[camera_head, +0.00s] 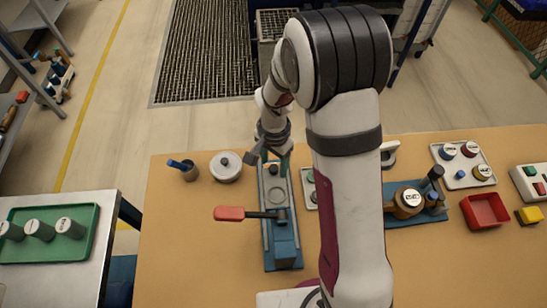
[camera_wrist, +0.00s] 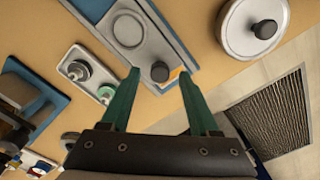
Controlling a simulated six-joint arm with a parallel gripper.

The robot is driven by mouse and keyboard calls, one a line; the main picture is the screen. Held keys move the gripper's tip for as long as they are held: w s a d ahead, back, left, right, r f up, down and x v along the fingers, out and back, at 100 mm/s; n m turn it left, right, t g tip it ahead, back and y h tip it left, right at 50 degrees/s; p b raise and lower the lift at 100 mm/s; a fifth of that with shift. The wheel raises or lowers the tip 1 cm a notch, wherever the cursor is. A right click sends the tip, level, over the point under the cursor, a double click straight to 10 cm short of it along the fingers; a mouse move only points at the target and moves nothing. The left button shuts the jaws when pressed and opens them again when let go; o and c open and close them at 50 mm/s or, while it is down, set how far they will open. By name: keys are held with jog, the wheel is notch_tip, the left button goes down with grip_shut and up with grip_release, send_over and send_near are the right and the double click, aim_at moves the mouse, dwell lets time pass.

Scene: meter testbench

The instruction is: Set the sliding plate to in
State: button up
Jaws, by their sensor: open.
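The sliding plate (camera_head: 279,188) is a grey plate on a blue fixture (camera_head: 284,254) in the middle of the bench. In the wrist view, the plate (camera_wrist: 104,24) has a round recess and a black knob (camera_wrist: 160,72) near its end. My gripper (camera_head: 268,158) is over the far end of the fixture. In the wrist view my gripper (camera_wrist: 159,72) is open, with its green fingertips on either side of the knob, apart from it. I cannot tell how far above the plate they are. A lever with a red handle (camera_head: 230,213) crosses the fixture.
A lidded round pot (camera_head: 226,166) and a cup with a blue tool (camera_head: 188,171) stand left of the fixture. A small button plate (camera_wrist: 90,72) is close on the other side. A gauge fixture (camera_head: 407,203) and red tray (camera_head: 485,211) are at right.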

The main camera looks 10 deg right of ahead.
jog(key=shift+f, duration=0.45)
grip_shut()
dwell(1.1)
